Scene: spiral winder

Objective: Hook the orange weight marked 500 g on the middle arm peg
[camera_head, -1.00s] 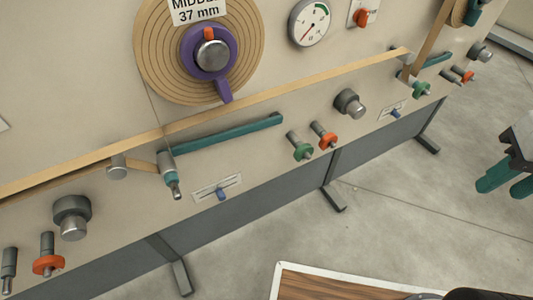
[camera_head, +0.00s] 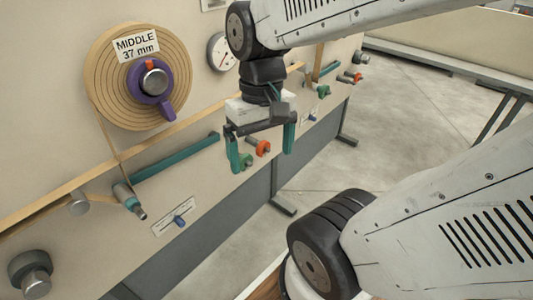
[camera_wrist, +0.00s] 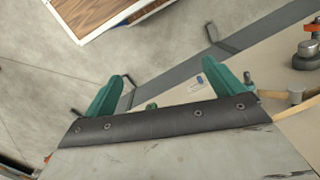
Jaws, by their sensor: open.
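An orange weight (camera_head: 263,147) sits on a wall peg beside a green weight (camera_head: 245,160); no mark on it can be read. The depth gap to the orange weight cannot be told.
A tape roll labelled MIDDLE 37 mm (camera_head: 130,75) with a purple lever (camera_head: 152,86) is above the arm. A tan tape (camera_head: 60,215) runs across the panel. A grey knob (camera_head: 32,272) protrudes at lower left. Open floor (camera_head: 350,160) lies to the right.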

